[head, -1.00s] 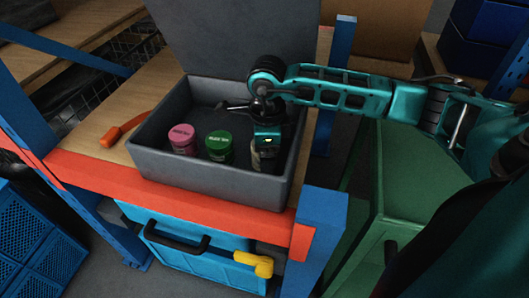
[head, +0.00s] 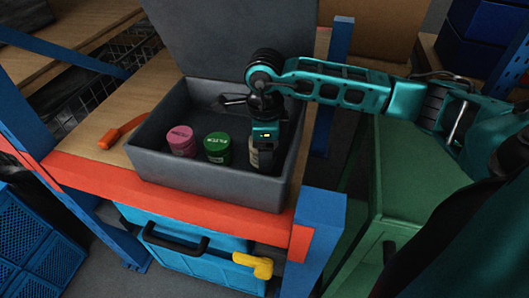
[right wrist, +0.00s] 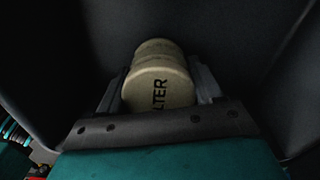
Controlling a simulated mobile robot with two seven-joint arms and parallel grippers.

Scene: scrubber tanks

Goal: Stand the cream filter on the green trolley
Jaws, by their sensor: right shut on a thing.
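The cream filter (right wrist: 160,85) is between the fingers of my right gripper (right wrist: 160,100) in the right wrist view, with part of the word FILTER showing. In the head view my right gripper (head: 266,150) is inside the open grey box, shut on the cream filter (head: 254,158), which is mostly hidden behind it. I cannot tell whether the filter touches the box floor. The green trolley (head: 425,190) stands to the right of the shelf, partly behind my right arm. My left gripper is not in view.
The grey box (head: 205,182) sits on a wooden shelf with its lid up. A pink filter (head: 181,141) and a green filter (head: 218,148) stand inside, left of my gripper. A blue post (head: 320,225) rises between shelf and trolley. An orange-handled tool (head: 118,133) lies left of the box.

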